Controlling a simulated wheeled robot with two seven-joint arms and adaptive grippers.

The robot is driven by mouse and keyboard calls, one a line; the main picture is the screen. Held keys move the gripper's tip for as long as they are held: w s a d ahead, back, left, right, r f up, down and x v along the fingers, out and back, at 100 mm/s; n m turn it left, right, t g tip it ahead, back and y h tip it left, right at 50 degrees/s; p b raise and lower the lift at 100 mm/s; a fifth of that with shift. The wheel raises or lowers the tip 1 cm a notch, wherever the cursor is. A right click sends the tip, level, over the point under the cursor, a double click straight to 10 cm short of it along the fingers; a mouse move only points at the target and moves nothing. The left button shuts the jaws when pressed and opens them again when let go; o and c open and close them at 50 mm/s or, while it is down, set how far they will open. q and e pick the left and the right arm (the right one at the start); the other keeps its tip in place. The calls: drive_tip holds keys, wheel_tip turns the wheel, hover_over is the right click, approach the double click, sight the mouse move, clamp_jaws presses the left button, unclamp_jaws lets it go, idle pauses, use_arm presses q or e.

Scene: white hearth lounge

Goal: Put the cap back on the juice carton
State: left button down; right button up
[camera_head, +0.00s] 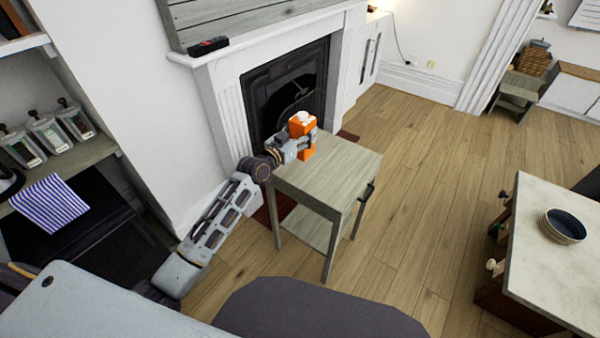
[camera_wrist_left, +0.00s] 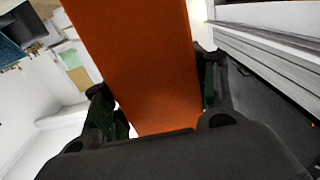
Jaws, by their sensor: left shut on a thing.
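The orange juice carton (camera_head: 298,128) is upright at the far left part of the small grey-green side table (camera_head: 340,172). A white piece (camera_head: 303,116) shows on its top; I cannot tell whether it is the cap or a spout. My left gripper (camera_head: 301,146) is shut on the carton, gripping its sides. In the left wrist view the carton (camera_wrist_left: 145,60) fills the middle between the two dark fingers of the gripper (camera_wrist_left: 157,95). I cannot tell whether its base touches the tabletop. No separate cap is visible. My right gripper is out of view.
A white fireplace (camera_head: 215,95) stands behind the side table. A marble-topped counter (camera_head: 560,270) with dark bowls (camera_head: 564,227) is at the right. A dark rounded seat (camera_head: 320,310) is at the front. Wooden floor (camera_head: 420,190) is open between the side table and counter.

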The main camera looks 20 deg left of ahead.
use_arm(q)
drive_tip(key=shift+w+a+f+b, duration=0.15)
drive_tip(key=shift+w+a+b, duration=0.15)
drive_tip(key=shift+w+b, duration=0.35)
drive_tip(key=shift+w+a+f+b, duration=0.1)
drive_tip(key=shift+w+a+b, duration=0.2)
drive_tip(key=shift+w+b, duration=0.3)
drive_tip(key=shift+w+a+b, duration=0.35)
drive_tip(key=shift+w+b, duration=0.15)
drive_tip(key=shift+b, duration=0.05)
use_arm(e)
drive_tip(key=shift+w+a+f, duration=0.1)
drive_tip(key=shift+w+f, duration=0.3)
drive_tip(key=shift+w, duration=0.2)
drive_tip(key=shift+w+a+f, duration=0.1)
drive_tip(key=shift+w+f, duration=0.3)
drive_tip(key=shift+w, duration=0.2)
use_arm(q)
wheel_tip(320, 180, down, 5)
drive_tip(key=shift+r+b, duration=0.1)
drive_tip(key=shift+b, duration=0.45)
drive_tip(key=shift+f, duration=0.45)
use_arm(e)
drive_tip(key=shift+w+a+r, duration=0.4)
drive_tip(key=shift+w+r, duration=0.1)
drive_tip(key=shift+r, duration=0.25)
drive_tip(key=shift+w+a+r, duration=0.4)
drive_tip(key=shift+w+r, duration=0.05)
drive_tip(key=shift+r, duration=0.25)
